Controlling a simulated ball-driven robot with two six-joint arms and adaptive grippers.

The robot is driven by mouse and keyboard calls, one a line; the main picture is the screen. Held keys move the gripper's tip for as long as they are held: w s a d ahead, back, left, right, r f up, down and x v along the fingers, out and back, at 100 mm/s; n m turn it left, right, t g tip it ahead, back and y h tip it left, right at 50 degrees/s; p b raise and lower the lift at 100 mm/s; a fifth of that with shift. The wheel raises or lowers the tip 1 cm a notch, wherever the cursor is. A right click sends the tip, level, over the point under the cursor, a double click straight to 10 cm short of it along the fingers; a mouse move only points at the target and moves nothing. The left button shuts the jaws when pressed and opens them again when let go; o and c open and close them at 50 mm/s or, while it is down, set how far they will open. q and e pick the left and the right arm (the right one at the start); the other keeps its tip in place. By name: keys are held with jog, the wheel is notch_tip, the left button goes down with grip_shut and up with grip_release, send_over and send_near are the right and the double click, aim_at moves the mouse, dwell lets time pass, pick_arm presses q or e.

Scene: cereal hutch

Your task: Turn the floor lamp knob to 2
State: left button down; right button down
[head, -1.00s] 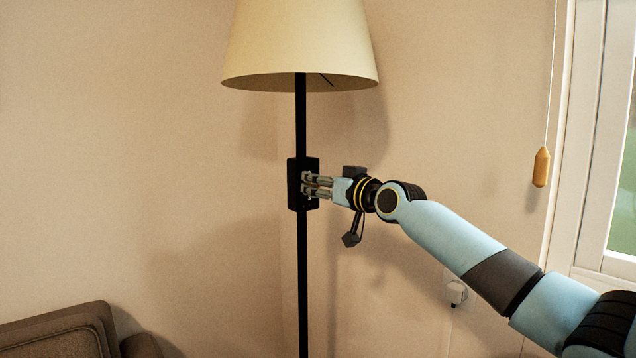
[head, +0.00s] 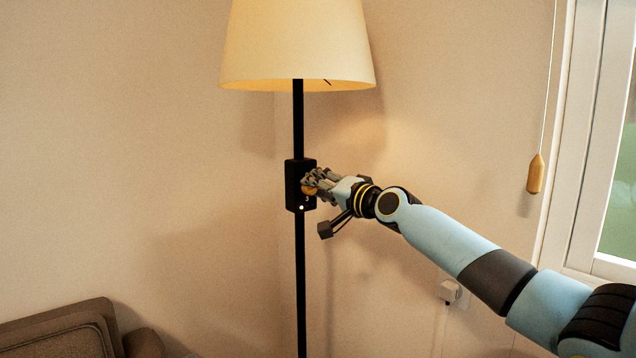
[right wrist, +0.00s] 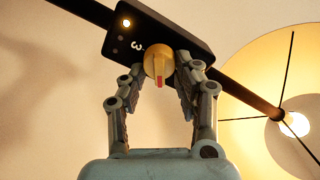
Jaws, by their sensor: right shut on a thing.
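The floor lamp's black control box (head: 292,190) sits midway up the pole in the head view. Its round yellow knob (head: 310,188) is partly hidden by my right gripper (head: 313,180), whose fingers are shut on it. In the right wrist view, the knob (right wrist: 154,62) lies between the fingertips of my right gripper (right wrist: 163,70), and a red mark on it points down, towards the palm. A digit 3 and a lit dot show on the box (right wrist: 180,35). The lampshade (head: 297,45) glows, and a lit bulb (right wrist: 295,123) shows beneath it. My left gripper is out of view.
The black pole (head: 301,280) runs down below the box. A brown sofa (head: 65,330) is at bottom left. A window (head: 605,150) and a cord with a wooden pull (head: 536,174) are at the right. A wall plug (head: 449,291) is below my arm.

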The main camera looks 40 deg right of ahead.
jog(key=m+p, duration=0.1)
jog(key=m, duration=0.7)
jog(key=f+m+p, duration=0.1)
jog(key=m, duration=0.3)
jog(key=shift+f+p, duration=0.1)
jog(key=shift+p, duration=0.25)
jog(key=shift+m, duration=0.3)
jog(key=c, duration=1.1)
grip_release()
jog(key=shift+o, duration=0.2)
jog(key=s, duration=0.7)
jog(key=shift+s+d, duration=0.2)
jog(key=shift+d, duration=0.15)
